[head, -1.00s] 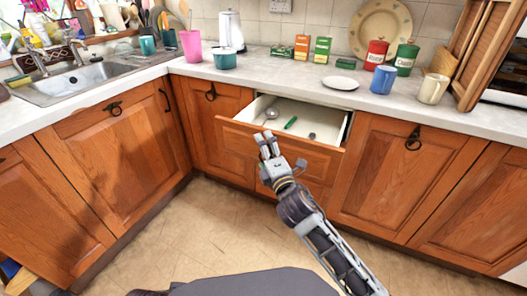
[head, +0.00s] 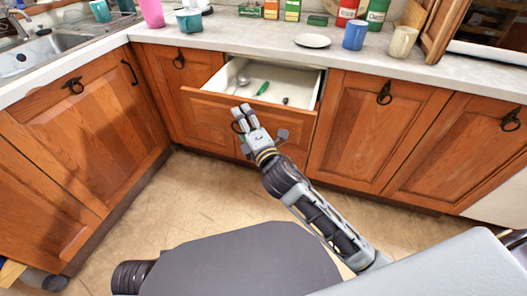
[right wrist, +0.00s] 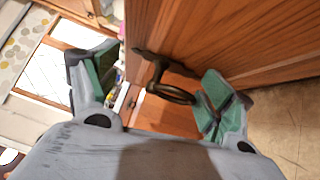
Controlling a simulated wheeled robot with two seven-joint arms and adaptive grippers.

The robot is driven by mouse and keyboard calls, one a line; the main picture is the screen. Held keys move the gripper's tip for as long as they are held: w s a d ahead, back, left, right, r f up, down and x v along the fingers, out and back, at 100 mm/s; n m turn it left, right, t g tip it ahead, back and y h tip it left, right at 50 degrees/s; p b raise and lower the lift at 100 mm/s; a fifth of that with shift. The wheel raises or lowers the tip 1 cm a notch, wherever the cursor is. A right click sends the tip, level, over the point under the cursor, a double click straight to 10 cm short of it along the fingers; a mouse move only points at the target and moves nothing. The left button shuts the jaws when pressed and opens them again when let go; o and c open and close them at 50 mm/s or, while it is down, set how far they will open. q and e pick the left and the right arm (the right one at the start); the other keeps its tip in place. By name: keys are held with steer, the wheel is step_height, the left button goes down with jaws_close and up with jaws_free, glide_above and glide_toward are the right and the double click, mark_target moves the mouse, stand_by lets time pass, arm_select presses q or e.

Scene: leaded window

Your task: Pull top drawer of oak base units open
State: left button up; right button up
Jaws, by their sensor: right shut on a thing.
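The top drawer (head: 207,107) of the oak base units stands pulled out, with its white inside (head: 285,82) showing. A spoon-like utensil (head: 243,78), a green-handled item (head: 263,88) and a small dark item (head: 285,100) lie in it. My right gripper (head: 243,109) is at the drawer front. In the right wrist view its green-padded fingers (right wrist: 157,82) lie on either side of the dark ring handle (right wrist: 172,92); it is shut on this handle. The contact itself is partly hidden. My left gripper is not in view.
The pale worktop (head: 240,33) above holds a white plate (head: 312,41), a blue mug (head: 355,36) and a teal pot (head: 189,20). Closed oak doors (head: 370,125) flank the drawer. The tiled floor (head: 180,205) in front is clear.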

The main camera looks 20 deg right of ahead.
steer(key=shift+s+d+r, duration=0.15)
steer(key=shift+s+r, duration=0.1)
steer(key=shift+s, duration=0.25)
steer(key=shift+s+d+r, duration=0.15)
steer(key=shift+s+r, duration=0.05)
steer(key=shift+s, duration=0.35)
steer(key=shift+s+d+r, duration=0.15)
steer(key=shift+s+r, duration=0.1)
steer(key=shift+s, duration=0.25)
steer(key=shift+c, duration=1)
steer(key=shift+s+d, duration=0.15)
steer(key=shift+s, duration=0.1)
steer(key=shift+c, duration=0.3)
steer(key=shift+s, duration=0.35)
steer(key=c, duration=0.5)
steer(key=shift+f+b+v, duration=0.25)
steer(key=shift+b+v, duration=0.05)
steer(key=shift+v, duration=1.15)
steer(key=shift+f+b+v, duration=0.25)
steer(key=shift+b+v, duration=0.1)
steer(key=shift+v, duration=1.05)
steer(key=shift+f+b+v, duration=0.25)
steer(key=shift+b+v, duration=0.05)
steer(key=shift+v, duration=1.15)
